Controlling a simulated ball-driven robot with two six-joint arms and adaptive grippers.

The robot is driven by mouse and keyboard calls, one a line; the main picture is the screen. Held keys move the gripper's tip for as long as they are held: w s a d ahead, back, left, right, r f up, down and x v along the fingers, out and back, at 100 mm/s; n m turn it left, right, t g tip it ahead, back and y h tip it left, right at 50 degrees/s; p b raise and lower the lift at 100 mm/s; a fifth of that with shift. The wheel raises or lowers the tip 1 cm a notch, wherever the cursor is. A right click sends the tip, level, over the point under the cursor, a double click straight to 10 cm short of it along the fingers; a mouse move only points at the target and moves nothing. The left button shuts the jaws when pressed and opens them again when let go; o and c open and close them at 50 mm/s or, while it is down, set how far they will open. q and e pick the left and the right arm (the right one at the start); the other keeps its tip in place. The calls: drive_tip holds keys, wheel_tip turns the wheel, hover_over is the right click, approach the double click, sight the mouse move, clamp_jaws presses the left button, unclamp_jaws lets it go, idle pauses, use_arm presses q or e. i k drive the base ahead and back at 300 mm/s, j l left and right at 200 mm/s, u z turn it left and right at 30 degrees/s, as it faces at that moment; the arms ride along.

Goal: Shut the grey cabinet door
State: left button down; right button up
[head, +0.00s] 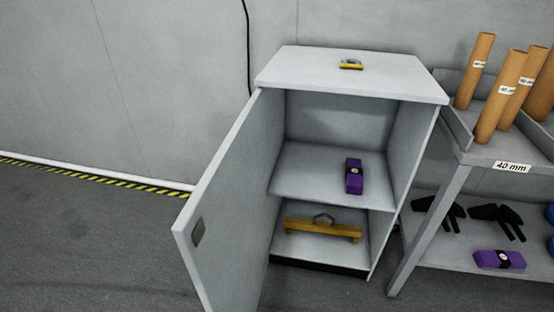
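The grey cabinet (345,76) stands against the wall in the middle of the head view. Its grey door (226,190) hangs wide open, hinged on the left side and swung out toward me. A dark grey handle plate (197,232) sits near the door's free edge. The door's lower end runs out of the picture. Inside, a purple box (354,176) lies on the middle shelf, and a yellow-brown bar with a grey ring-like part (322,229) lies on the bottom. Neither of my grippers is in view.
A small yellow item (351,64) lies on the cabinet top. A grey rack (428,228) stands close at the right, with several brown tubes (476,70), black tools (497,215) and another purple box (499,259). The floor (90,235) at the left is clear.

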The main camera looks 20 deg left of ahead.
sight(220, 233)
drive_tip(key=k+j, duration=0.1)
drive_tip(key=j, duration=0.75)
drive_tip(key=k+j, duration=0.15)
drive_tip(key=j, duration=0.75)
drive_tip(key=k+z, duration=0.05)
